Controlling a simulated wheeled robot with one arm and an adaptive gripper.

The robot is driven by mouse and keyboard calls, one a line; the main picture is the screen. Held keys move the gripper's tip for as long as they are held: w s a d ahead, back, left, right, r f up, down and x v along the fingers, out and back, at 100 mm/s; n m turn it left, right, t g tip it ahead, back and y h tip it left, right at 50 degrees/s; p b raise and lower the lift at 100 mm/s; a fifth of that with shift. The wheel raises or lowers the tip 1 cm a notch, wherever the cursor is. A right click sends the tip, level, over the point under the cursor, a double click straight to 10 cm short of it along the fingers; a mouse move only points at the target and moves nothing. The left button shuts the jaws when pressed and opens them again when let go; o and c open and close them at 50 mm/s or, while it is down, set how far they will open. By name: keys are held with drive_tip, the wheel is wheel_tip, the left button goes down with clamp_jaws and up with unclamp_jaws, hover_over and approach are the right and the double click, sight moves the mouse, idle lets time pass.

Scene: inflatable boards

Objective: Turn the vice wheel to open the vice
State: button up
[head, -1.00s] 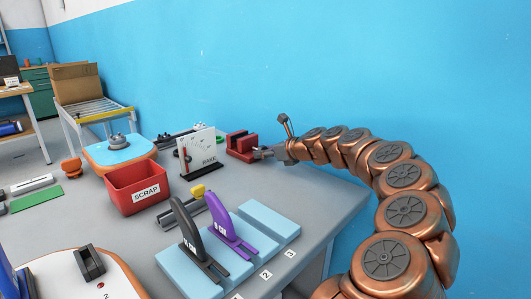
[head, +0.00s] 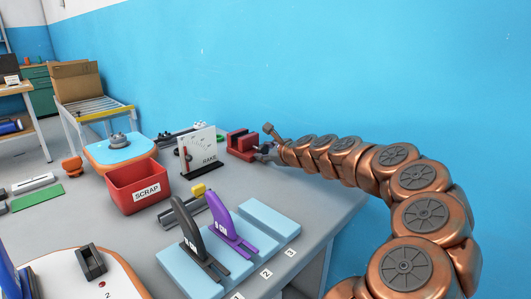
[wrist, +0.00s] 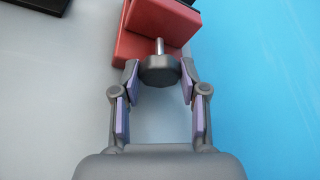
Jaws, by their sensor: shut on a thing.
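The red vice (head: 241,145) stands on the grey table near the blue wall, and it fills the top of the wrist view (wrist: 150,30). Its dark grey round wheel (wrist: 160,70) sits on a shiny metal screw that runs into the red body. My gripper (wrist: 160,80) has its fingertips on either side of the wheel and is shut on it. In the head view my gripper (head: 268,153) is at the right side of the vice; the wheel is mostly hidden there. The gap between the vice jaws is not clear.
A white gauge board marked RAKE (head: 202,147) stands left of the vice. A red SCRAP bin (head: 135,190) is further left. Black and purple upright tools (head: 225,218) stand on light blue blocks in front. The blue wall (head: 330,70) is close behind.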

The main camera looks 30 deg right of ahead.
idle(0.4)
drive_tip(key=o, duration=1.1)
drive_tip(key=shift+v, duration=5.95)
drive_tip(key=shift+s+a, duration=0.1)
